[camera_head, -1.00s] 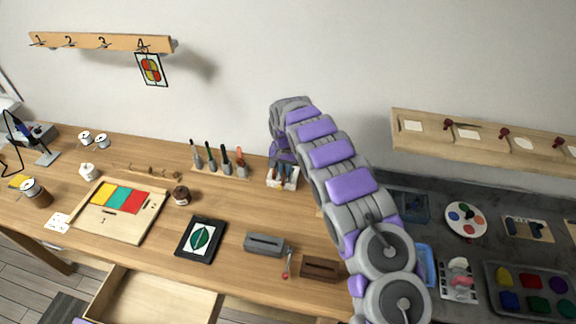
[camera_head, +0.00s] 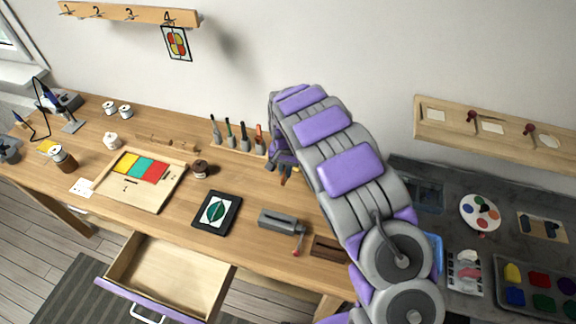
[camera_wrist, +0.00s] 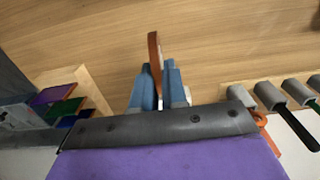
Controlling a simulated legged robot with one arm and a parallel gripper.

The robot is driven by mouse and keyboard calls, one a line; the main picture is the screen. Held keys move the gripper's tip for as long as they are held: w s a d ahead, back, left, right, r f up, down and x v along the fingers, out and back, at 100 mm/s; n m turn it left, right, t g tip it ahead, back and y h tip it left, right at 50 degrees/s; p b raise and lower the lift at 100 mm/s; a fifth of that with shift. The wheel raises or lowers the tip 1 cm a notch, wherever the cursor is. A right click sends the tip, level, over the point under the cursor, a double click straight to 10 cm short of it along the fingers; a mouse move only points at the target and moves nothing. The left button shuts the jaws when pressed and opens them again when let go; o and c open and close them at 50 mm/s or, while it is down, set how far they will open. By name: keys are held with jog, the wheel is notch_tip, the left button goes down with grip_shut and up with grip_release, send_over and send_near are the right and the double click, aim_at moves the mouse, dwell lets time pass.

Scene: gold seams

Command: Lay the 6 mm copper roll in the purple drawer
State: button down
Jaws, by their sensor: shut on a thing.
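My gripper (camera_wrist: 160,85) is shut on a thin copper-coloured roll (camera_wrist: 154,52), seen edge-on between the blue fingers in the wrist view. Its width marking cannot be read. The drawer with the purple front (camera_head: 127,293) is pulled open below the bench's front edge, left of my gripper. Its pale wooden inside (camera_head: 172,276) looks empty.
A tool rack (camera_head: 237,146) stands beside my gripper. A black-framed leaf panel (camera_head: 217,212), a grey crank device (camera_head: 282,220), a brown spool (camera_head: 201,168) and a wooden board (camera_head: 118,195) lie between gripper and drawer. A soldering iron (camera_head: 60,110) stands far left.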

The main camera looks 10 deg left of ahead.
jog(key=shift+r, duration=0.4)
